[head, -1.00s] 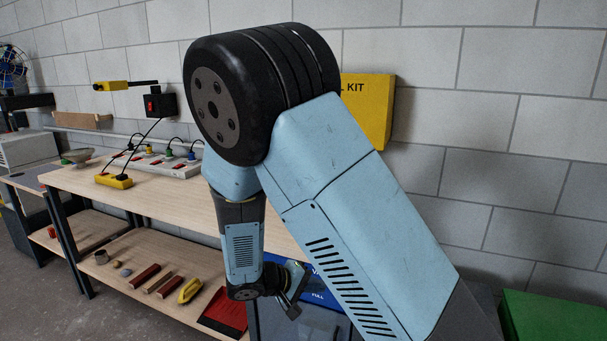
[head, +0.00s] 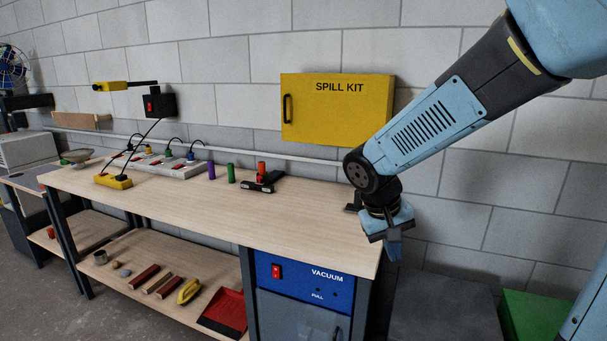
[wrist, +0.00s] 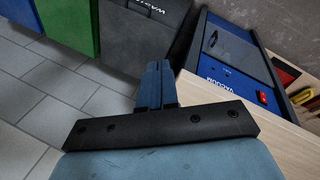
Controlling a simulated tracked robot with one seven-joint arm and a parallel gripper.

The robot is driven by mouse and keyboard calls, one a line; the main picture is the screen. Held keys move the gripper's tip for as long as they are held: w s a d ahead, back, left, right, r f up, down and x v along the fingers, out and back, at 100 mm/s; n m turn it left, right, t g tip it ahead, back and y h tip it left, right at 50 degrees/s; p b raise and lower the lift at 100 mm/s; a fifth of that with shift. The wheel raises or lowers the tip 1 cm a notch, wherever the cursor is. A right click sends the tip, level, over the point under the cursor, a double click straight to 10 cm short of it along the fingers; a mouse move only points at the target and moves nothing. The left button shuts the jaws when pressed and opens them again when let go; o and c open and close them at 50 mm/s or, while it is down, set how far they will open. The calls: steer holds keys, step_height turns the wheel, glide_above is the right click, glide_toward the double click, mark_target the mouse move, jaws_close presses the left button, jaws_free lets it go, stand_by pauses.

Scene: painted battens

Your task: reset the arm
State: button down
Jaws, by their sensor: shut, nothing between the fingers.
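My arm reaches in from the upper right in the head view. My gripper (head: 393,247) hangs just off the right end of the workbench (head: 300,215), pointing down, above a dark grey bin. In the wrist view my gripper (wrist: 154,75) shows its blue fingers together with nothing between them. The bench edge is to the right of the fingers there.
A blue vacuum (head: 305,275) stands under the bench's right end. The grey waste bin (head: 440,305) and a green bin (head: 535,318) stand right of it. A yellow spill kit box (head: 337,110) hangs on the wall. Colored cylinders and a power strip (head: 165,162) sit on the bench.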

steer(key=s+d+r+m+t+y, duration=0.1)
steer(key=s+d+r+t+y, duration=0.2)
steer(key=s+r, duration=0.8)
steer(key=shift+s+d+t+y, duration=0.3)
steer(key=shift+s+d+t, duration=0.35)
steer(key=shift+d, duration=0.3)
